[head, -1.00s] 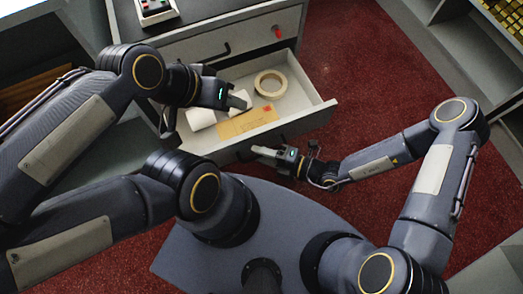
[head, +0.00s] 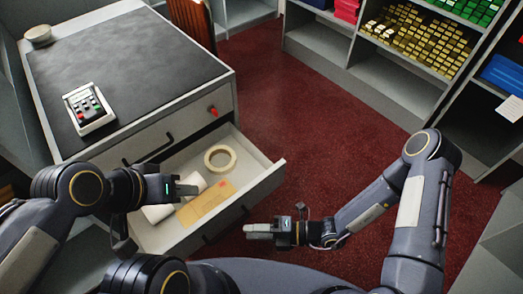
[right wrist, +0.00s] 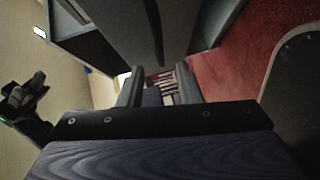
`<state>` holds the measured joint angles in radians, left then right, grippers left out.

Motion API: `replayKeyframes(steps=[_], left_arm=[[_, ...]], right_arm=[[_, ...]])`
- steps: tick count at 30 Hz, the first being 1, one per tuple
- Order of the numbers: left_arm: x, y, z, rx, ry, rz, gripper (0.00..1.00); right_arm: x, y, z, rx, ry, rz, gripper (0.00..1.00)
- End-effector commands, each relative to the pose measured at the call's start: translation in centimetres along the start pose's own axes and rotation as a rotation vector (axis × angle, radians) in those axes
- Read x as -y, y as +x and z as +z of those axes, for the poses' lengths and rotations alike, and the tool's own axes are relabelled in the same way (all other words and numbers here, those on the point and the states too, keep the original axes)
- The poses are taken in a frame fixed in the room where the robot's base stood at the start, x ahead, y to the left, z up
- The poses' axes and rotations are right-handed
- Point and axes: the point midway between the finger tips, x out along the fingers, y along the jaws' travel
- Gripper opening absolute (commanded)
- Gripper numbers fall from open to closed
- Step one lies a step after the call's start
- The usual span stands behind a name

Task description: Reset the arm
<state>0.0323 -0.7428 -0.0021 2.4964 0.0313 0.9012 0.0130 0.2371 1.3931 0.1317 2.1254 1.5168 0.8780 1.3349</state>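My left gripper (head: 187,190) hangs over the open drawer (head: 268,176), above a white roll (head: 158,213) and beside a tan envelope (head: 207,203). From this angle I cannot tell whether its fingers are apart. My right gripper (head: 258,230) is outside the drawer, over the red floor, pointing left toward the drawer front. In the right wrist view its two fingers (right wrist: 160,88) stand apart with nothing held between them. The left gripper also shows small and dark at the left of that view (right wrist: 22,105).
A ring of tape (head: 220,158) lies in the drawer. The cabinet's dark top (head: 130,60) carries a calculator-like device (head: 90,108) and a round dish (head: 38,35). Shelves with gold swatches (head: 415,40) stand behind; the red floor (head: 300,100) between is clear.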

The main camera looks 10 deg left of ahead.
Motion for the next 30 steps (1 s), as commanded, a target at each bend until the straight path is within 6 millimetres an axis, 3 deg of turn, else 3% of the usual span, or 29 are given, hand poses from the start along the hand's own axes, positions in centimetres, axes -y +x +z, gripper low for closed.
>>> replayKeyframes(steps=[7,11,19,30], left_arm=[[0.0,0.0,0.0,0.0,0.0,0.0,0.36],[0.0,0.0,0.0,0.0,0.0,0.0,0.36],[0.0,0.0,0.0,0.0,0.0,0.0,0.36],[0.0,0.0,0.0,0.0,0.0,0.0,0.36]], right_arm=[[-0.4,-0.3,0.2,-0.003,-0.036,-0.003,0.32],[-2.4,-2.1,1.2,-0.021,-0.228,-0.024,0.32],[-9.2,-8.6,1.9,-0.146,-0.951,-0.13,0.32],[-16.0,-16.8,-1.0,-0.459,-1.888,-0.365,0.32]])
